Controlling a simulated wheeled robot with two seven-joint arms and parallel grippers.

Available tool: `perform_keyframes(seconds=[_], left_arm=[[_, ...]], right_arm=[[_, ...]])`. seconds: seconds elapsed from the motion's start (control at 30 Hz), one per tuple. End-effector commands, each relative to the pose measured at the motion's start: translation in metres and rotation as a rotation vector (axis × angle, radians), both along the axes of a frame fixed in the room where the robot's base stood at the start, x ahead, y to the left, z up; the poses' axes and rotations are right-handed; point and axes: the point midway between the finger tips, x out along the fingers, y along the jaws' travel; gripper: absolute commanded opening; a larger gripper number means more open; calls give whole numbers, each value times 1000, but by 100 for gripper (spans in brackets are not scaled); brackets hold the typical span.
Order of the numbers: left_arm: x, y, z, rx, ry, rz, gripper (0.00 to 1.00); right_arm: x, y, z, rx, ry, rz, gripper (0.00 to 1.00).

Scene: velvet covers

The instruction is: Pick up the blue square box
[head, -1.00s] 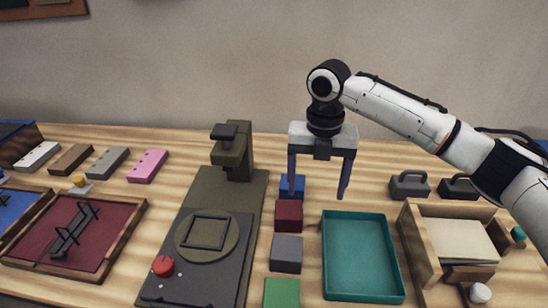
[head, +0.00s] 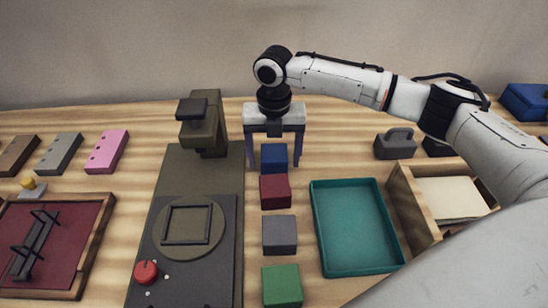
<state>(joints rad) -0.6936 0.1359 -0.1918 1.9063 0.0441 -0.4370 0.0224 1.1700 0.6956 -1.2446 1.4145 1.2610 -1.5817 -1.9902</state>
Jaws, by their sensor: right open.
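The blue square box (head: 274,156) stands at the far end of a column of boxes on the wooden table. My right gripper (head: 274,165) points down over it, open, with one finger on each side of the blue box in the head view. I cannot tell whether the fingers touch it. The gripper's body is above the box and hides none of its front face. My left gripper is not in view.
In front of the blue box stand a dark red box (head: 275,190), a grey box (head: 279,234) and a green box (head: 282,285). A green machine (head: 205,135) stands close on the left. A teal tray (head: 318,225) and a wooden box (head: 408,200) are on the right.

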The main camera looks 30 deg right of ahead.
Motion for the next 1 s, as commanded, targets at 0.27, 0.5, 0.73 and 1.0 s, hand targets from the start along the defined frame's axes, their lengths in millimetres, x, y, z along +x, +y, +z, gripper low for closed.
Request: perform_keyframes(seconds=[0.27,0.5,0.73,1.0], left_arm=[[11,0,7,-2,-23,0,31],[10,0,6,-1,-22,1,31],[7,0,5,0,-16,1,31],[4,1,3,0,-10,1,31]], right_arm=[[0,-1,-17,-1,0,0,75],[0,-1,-16,-1,0,0,55],[0,-1,-16,0,-1,0,28],[1,0,-4,1,-5,0,28]])
